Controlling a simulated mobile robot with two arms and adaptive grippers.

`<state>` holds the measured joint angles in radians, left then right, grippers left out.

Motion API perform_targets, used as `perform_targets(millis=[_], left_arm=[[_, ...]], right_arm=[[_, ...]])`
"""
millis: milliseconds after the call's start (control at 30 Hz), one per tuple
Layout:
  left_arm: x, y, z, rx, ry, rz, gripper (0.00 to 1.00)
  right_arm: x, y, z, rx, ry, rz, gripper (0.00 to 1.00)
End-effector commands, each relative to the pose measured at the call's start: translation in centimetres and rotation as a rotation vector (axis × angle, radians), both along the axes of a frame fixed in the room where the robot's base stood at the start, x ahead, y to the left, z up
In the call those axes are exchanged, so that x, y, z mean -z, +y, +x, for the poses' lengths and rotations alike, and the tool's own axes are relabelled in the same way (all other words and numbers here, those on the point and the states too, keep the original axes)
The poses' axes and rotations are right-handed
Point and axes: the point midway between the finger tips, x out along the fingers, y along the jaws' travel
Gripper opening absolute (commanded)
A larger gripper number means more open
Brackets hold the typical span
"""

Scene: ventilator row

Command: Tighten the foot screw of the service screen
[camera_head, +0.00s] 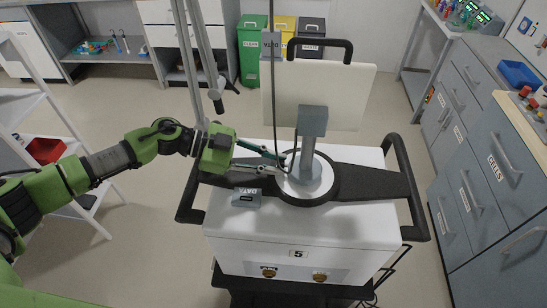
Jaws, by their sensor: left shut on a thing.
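The service screen (338,92) is a cream panel seen from behind, with a black handle on top. It stands on a grey column (311,150) with a round foot (302,186) on top of the white cart (300,233). My left gripper (284,164) reaches in from the left. Its fingers are closed at the left side of the column's foot, on what appears to be the foot screw. The screw itself is hidden or too small to make out. My right gripper is not in view.
Black side handles (411,190) flank the cart, which is labelled 5. A dark cable (272,95) hangs down near the screen. Grey drawers (480,165) stand at the right.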

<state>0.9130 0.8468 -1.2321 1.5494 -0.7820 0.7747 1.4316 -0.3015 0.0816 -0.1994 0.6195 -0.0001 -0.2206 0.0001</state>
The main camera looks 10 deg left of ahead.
Motion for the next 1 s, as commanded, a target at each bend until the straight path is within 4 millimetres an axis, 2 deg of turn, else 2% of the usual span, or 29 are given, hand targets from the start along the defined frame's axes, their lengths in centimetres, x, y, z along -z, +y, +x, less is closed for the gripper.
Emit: perform_targets(millis=[133, 500, 1000], left_arm=[[-0.04, 0.02, -0.2, -0.001, -0.109, 0.001, 0.0], [0.14, -0.01, -0.33, 0.0, -0.314, 0.005, 0.0], [0.12, 0.0, -0.32, 0.001, -0.367, 0.006, 0.0]], right_arm=[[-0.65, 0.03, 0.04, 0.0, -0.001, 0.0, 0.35], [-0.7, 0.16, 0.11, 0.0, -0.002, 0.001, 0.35], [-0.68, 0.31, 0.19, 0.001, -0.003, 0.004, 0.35]])
